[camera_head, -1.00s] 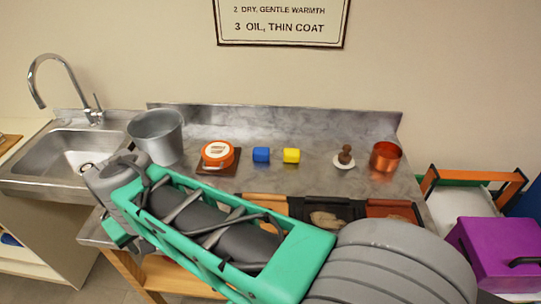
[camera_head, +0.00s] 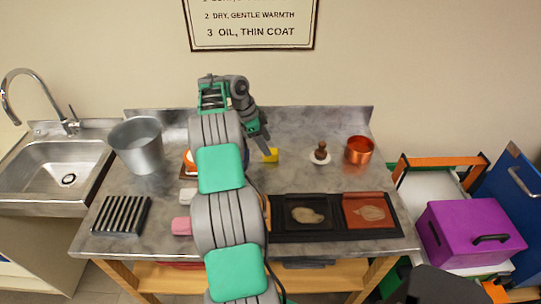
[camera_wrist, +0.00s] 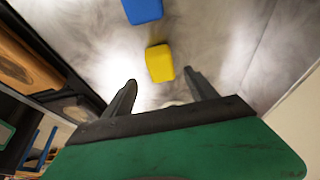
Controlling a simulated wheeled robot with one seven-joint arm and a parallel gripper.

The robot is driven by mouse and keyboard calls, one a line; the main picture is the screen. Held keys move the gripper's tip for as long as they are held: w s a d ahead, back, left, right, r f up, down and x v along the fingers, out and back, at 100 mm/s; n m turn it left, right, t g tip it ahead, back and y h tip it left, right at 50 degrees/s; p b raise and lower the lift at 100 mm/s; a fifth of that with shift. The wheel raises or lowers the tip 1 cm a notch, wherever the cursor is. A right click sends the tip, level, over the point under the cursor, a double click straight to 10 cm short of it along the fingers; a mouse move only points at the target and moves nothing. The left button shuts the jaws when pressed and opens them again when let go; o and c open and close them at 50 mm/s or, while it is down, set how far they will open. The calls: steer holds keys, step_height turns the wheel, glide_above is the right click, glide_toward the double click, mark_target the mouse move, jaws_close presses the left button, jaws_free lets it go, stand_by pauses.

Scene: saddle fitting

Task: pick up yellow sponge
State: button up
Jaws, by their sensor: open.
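The yellow sponge (camera_head: 271,155) lies on the grey metal worktop, partly hidden behind my arm in the head view. In the wrist view the yellow sponge (camera_wrist: 160,63) lies beyond my fingertips, roughly between their lines. My gripper (camera_wrist: 159,83) is open and empty, with its two dark fingers apart. In the head view my gripper (camera_head: 262,140) is close above the sponge's left side; whether it touches cannot be told. A blue block (camera_wrist: 143,10) lies a little beyond the sponge in the wrist view and is hidden by my arm in the head view.
A metal bucket (camera_head: 138,146) and a slatted rack (camera_head: 121,215) stand left. A dark tray (camera_head: 290,232) lies in front. The back wall rises close behind.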

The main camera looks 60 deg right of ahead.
mark_target(274, 157)
steer(key=x, duration=0.5)
steer(key=shift+w+d+f+p, duration=0.1)
steer(key=shift+d+f+p, duration=0.05)
steer(key=shift+p, duration=0.25)
steer(key=shift+c, duration=0.4)
steer(key=c, duration=1.4)
